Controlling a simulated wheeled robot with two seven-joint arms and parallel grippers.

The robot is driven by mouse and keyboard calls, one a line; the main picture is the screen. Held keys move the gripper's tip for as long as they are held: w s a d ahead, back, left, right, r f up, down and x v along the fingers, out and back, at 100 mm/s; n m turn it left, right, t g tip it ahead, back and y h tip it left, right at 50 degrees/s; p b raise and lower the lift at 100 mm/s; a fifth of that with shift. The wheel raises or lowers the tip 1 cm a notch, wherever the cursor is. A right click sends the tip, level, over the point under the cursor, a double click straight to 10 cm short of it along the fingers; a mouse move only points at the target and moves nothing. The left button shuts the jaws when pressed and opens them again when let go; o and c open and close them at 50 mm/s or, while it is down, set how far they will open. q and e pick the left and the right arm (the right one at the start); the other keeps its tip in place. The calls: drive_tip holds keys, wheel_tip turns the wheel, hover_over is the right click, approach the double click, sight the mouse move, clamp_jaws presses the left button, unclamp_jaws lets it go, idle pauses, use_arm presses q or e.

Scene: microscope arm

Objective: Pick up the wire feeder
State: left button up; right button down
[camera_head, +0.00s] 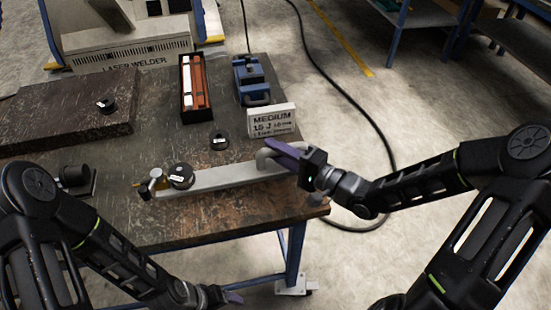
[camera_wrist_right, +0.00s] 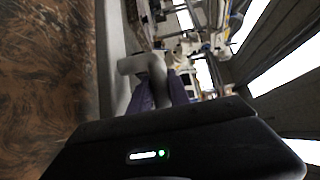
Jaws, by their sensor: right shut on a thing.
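A long pale grey bar (camera_head: 225,177) with a dark labelled disc (camera_head: 181,175) and a brass fitting (camera_head: 156,176) at its left end seems to be the wire feeder. It lies along the front of the table; I cannot tell whether any part is raised. Its right end bends up into a grey handle (camera_head: 268,160). My right gripper (camera_head: 282,151) has its purple fingers shut on this handle, and they partly hide it. The handle also shows between the fingers in the right wrist view (camera_wrist_right: 146,67). My left gripper (camera_head: 232,298) is low, in front of the table, and looks empty.
A white sign (camera_head: 272,121) stands behind the bar. A black tray with orange and white pieces (camera_head: 196,85) and a blue vise-like device (camera_head: 251,80) lie farther back. A small dark round part (camera_head: 219,141) sits near the bar. A dark slab (camera_head: 70,112) covers the left.

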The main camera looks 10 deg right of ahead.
sight(275, 164)
use_arm(q)
drive_tip(key=shift+r+p, duration=0.3)
drive_tip(key=shift+r, duration=0.1)
use_arm(e)
wheel_tip(275, 164, up, 5)
drive_tip(key=shift+f, duration=0.1)
use_arm(q)
drive_tip(key=shift+f, duration=0.1)
use_arm(e)
drive_tip(key=shift+f, duration=0.1)
use_arm(q)
drive_tip(key=shift+f+b, duration=2.7)
drive_tip(key=shift+b, duration=0.1)
use_arm(e)
drive_tip(key=shift+a+f, duration=0.1)
drive_tip(key=shift+f, duration=4.1)
use_arm(q)
drive_tip(key=shift+f, duration=0.25)
use_arm(e)
drive_tip(key=shift+f, duration=0.4)
drive_tip(key=shift+f, duration=0.1)
use_arm(q)
drive_tip(key=shift+c, duration=0.4)
